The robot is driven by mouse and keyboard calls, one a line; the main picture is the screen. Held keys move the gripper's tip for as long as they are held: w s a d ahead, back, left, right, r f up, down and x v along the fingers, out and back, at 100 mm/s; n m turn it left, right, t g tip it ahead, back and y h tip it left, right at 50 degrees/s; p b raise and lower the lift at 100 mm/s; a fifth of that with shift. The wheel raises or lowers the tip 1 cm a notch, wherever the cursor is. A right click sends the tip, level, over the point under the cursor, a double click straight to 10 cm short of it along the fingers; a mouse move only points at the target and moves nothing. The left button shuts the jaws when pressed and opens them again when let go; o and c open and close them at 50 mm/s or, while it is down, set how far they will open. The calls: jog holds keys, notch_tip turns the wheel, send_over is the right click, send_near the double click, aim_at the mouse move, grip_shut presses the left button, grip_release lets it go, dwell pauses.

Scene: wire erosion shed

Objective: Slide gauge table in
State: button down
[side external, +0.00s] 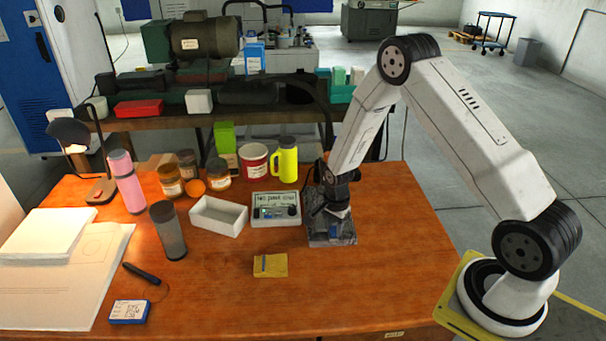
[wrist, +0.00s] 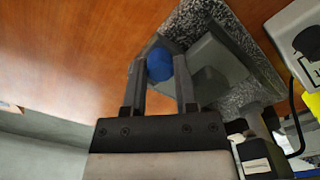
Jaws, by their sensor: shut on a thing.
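The gauge stand has a speckled granite base (side external: 333,239), which stands on the wooden table right of the middle in the side view; the base also shows at the top of the wrist view (wrist: 212,14). A grey gauge table (wrist: 218,66) lies over the base, with a blue round knob (wrist: 159,65) at its near left end. My gripper (wrist: 160,72) has one finger on each side of the knob and is shut on it. In the side view my gripper (side external: 336,203) hides most of the gauge table and the knob.
A grey-white box with a display and knobs (side external: 276,209) stands close left of the base, beside an open white tray (side external: 218,216). A yellow flask (side external: 286,160) stands behind. A yellow pad (side external: 270,265) lies in front left. The table is clear at front right.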

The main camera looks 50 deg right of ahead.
jog(key=shift+w, duration=0.15)
jog(key=shift+w+d, duration=3.45)
jog(key=shift+d, duration=0.1)
jog(key=shift+r, duration=0.1)
jog(key=c, duration=0.6)
grip_release()
jog(key=shift+d, duration=0.1)
jog(key=shift+o, duration=1.1)
notch_tip(320, 180, up, 8)
